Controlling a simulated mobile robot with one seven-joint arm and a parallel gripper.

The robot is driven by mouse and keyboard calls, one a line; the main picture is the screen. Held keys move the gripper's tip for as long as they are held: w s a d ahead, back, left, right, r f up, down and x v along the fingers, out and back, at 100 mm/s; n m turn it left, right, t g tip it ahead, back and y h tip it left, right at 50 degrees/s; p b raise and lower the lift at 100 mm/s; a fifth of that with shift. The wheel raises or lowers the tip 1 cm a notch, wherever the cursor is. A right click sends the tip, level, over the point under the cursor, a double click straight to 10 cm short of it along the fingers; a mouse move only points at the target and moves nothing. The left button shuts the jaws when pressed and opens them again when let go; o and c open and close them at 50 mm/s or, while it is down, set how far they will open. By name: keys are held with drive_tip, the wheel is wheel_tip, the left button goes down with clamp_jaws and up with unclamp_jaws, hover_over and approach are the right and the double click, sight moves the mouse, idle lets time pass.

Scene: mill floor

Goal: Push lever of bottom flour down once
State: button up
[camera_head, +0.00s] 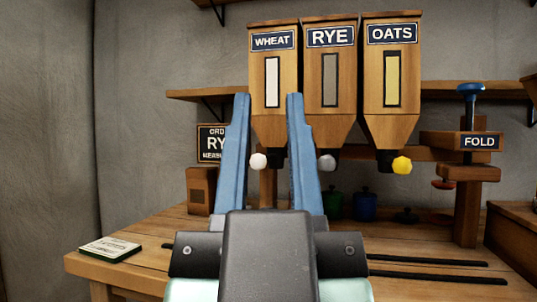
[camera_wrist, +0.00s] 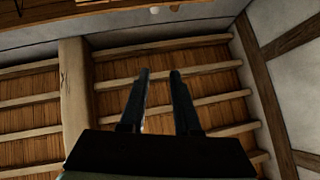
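Three wooden flour hoppers hang in a row in the head view: WHEAT (camera_head: 286,100), RYE (camera_head: 345,98) and OATS (camera_head: 407,110). Below them show a white knob (camera_head: 258,161), a grey knob (camera_head: 326,162) and a yellow knob (camera_head: 402,166), apparently lever ends. No hopper sits below another. A dark sign (camera_head: 211,143) behind my left finger reads partly "RY"; the rest is hidden. My gripper (camera_head: 267,97) is open and empty, its fingers pointing up in front of the wheat hopper, one each side of the white knob in the picture. The wrist view shows the fingers apart (camera_wrist: 158,72).
A FOLD press (camera_head: 478,141) with a blue knob stands right. Dark rails cross the bench.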

idle(0.3)
clamp_jaws()
idle(1.6)
